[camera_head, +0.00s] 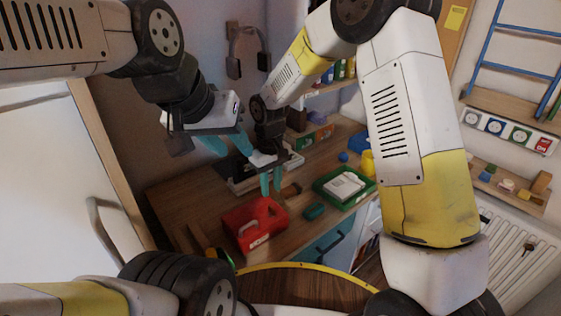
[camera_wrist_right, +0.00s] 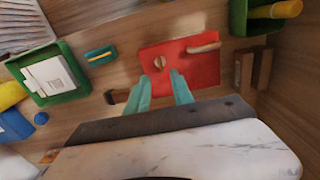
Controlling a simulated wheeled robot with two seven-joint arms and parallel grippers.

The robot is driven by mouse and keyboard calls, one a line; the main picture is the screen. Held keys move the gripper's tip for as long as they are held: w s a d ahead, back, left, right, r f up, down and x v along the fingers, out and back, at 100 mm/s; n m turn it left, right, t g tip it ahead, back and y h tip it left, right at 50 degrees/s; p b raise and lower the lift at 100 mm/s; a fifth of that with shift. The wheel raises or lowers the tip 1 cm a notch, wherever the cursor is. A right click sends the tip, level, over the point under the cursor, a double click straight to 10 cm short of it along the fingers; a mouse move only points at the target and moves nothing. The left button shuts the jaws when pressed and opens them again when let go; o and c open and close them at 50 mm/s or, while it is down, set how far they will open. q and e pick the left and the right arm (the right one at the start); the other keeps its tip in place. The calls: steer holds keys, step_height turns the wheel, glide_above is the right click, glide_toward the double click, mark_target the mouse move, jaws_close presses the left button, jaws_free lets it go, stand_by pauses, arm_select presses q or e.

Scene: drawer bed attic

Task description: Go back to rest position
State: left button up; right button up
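My left gripper (camera_head: 228,146) is in the upper left of the head view, with its teal fingers apart and nothing between them. My right gripper (camera_head: 271,182) hangs over the desk near the centre, fingers pointing down. In the right wrist view its teal fingers (camera_wrist_right: 164,88) are apart and empty. A red box with a handle (camera_head: 253,226) sits on the desk below the right gripper. It also shows in the right wrist view (camera_wrist_right: 200,68), beyond the fingertips. The right fingertips appear to be above it, without holding it.
The wooden desk (camera_head: 185,208) carries a green tray (camera_head: 342,205) with papers, a small green block (camera_head: 314,211) and a blue object (camera_head: 359,142). Headphones (camera_head: 236,52) hang on the wall. A white door (camera_head: 50,190) stands at left. A shelf (camera_head: 515,185) is at right.

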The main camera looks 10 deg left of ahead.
steer(key=s+d+r+m+t+y, duration=0.1)
steer(key=s+d+r+m+t, duration=0.2)
steer(key=d+r, duration=0.7)
steer(key=s+d+r+m+t+y, duration=0.1)
steer(key=s+d+r+m, duration=0.1)
steer(key=s+d+r, duration=0.65)
steer(key=s+d+r+m+t, duration=0.2)
steer(key=s+d+r+m, duration=0.1)
steer(key=s+d+r, duration=0.2)
steer(key=shift+s+d+r, duration=0.35)
steer(key=shift+s+r, duration=0.1)
steer(key=shift+s, duration=0.35)
steer(key=shift+o, duration=0.5)
